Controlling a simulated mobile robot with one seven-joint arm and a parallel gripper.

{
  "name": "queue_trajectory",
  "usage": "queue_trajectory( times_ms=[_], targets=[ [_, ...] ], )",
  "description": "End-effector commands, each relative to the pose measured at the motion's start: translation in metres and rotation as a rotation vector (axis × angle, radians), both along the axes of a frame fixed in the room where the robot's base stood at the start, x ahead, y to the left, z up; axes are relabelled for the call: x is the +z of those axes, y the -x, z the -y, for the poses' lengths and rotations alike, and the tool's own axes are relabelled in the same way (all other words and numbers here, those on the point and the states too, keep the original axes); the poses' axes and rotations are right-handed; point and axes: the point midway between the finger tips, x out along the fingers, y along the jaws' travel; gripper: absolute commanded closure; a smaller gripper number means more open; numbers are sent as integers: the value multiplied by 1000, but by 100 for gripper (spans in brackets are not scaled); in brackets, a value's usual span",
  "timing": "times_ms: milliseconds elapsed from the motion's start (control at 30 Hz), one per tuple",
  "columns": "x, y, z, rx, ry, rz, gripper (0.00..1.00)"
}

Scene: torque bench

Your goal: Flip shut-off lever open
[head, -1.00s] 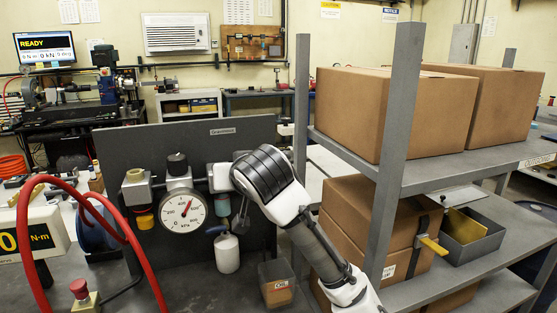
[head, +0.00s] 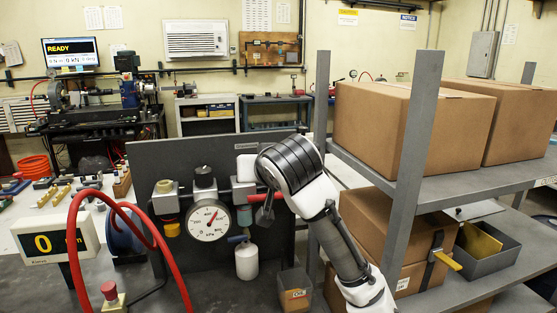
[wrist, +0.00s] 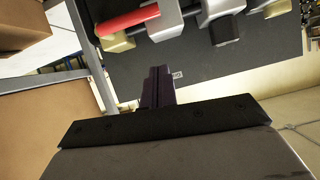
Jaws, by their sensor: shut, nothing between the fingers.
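The shut-off lever is a red handle (head: 262,197) on the valve at the right end of the pipe assembly, on the dark upright panel (head: 160,158). It sticks out sideways to the right in the head view, and its tip ends close to my gripper. In the wrist view the red lever (wrist: 128,22) lies near the top, beyond the fingers and apart from them in the picture. Contact cannot be judged in the head view.
A pressure gauge (head: 208,218) and a white bottle (head: 246,259) are left of my gripper. A red hose (head: 150,225) arches at the front left. A small bin (head: 295,290) stands below. A shelf post (head: 412,150) and boxes (head: 405,127) crowd the right.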

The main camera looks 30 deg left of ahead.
Motion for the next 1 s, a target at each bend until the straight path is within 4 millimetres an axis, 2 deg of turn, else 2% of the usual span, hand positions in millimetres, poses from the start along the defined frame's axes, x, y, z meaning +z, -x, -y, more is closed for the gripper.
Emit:
queue_trajectory(
  times_ms=[300, 533, 733, 1000],
  targets=[
    [29, 49, 54, 1, 0, 3, 100],
    [54, 79, 92, -7, 1, 5, 100],
    [65, 97, 110, -4, 1, 2, 100],
    [69, 104, 117, -1, 2, -2, 100]
  ],
)
